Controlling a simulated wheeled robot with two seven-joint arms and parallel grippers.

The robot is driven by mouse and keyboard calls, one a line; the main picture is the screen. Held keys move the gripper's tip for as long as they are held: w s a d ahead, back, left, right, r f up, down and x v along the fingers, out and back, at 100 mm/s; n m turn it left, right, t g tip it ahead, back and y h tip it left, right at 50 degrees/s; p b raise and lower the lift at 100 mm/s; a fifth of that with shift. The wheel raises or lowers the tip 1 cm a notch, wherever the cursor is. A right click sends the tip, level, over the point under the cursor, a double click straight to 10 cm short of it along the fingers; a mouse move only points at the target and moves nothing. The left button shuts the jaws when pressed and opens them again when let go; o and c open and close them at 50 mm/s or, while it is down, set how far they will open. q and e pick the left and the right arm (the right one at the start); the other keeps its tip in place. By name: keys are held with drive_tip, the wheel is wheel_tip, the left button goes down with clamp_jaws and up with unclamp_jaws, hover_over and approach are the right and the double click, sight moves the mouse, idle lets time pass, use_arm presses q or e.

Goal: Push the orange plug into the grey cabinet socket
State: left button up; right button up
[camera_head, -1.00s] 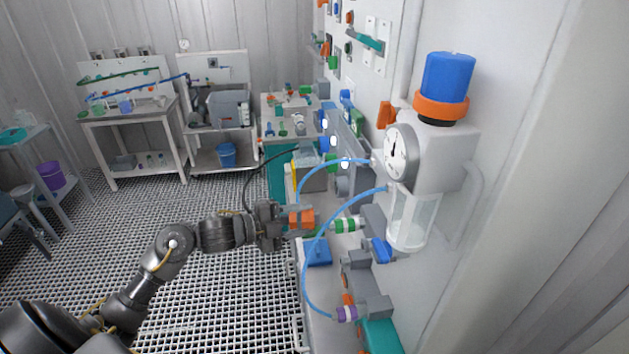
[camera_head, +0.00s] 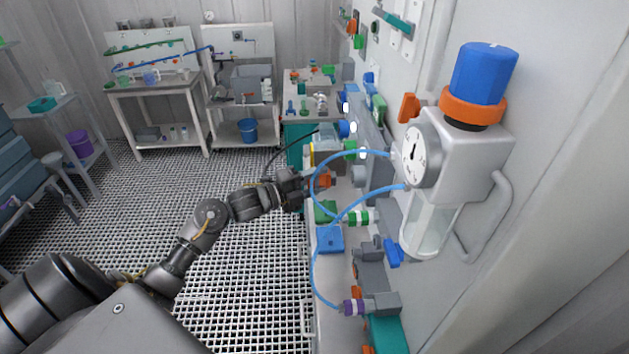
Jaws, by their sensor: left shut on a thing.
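My left gripper (camera_head: 308,184) reaches in from the left over the bench along the right wall. It is shut on the orange plug (camera_head: 325,181), which sticks out to the right of the fingers. A black cable (camera_head: 272,163) arches up from the gripper toward the back of the bench. A grey cabinet panel (camera_head: 372,132) is on the wall right of and beyond the plug, with blue and green fittings along it. The plug appears apart from the panel. I cannot make out which opening is the socket. My right gripper is not in view.
A pressure gauge (camera_head: 414,155) with a blue-topped filter unit (camera_head: 480,75) juts from the wall at right. Blue hoses (camera_head: 318,262) loop close to the gripper. A blue block (camera_head: 329,239) and a green block (camera_head: 325,211) lie on the bench. The grated floor at left is open.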

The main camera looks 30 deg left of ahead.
sight(326, 183)
use_arm(q)
drive_tip(key=shift+w+d+r, duration=0.1)
drive_tip(key=shift+w+d, duration=0.5)
drive_tip(key=shift+d, duration=0.35)
drive_tip(key=shift+w+d, duration=0.85)
drive_tip(key=shift+d, duration=0.25)
drive_tip(key=shift+b, duration=0.35)
idle(0.6)
drive_tip(key=shift+w+d, duration=0.3)
idle(0.5)
drive_tip(key=o, duration=1.4)
drive_tip(key=shift+c, duration=0.2)
